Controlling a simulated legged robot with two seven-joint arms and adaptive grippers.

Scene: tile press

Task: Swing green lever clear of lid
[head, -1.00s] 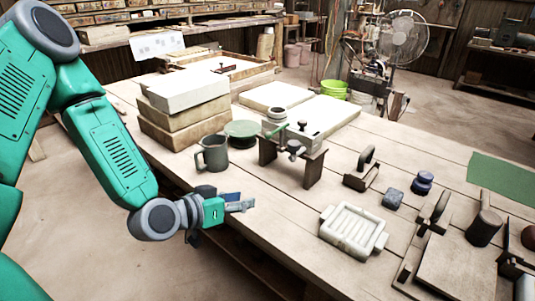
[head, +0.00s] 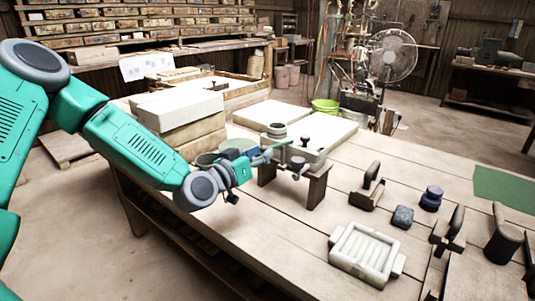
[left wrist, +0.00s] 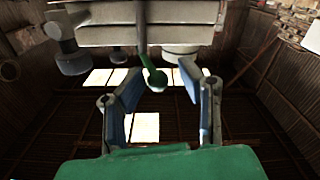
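The green lever (head: 280,146) sits at the front of a small press stand (head: 314,187) with dark legs and a pale top. My left gripper (head: 256,161) is at the lever's left end, beside the stand. A grey round part (head: 276,130) and a dark knob sit on the stand's top; I cannot tell exactly which part is the lid. My right gripper is not in view.
Stacked pale blocks (head: 180,110) stand behind my left forearm. Bare planks lie between.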

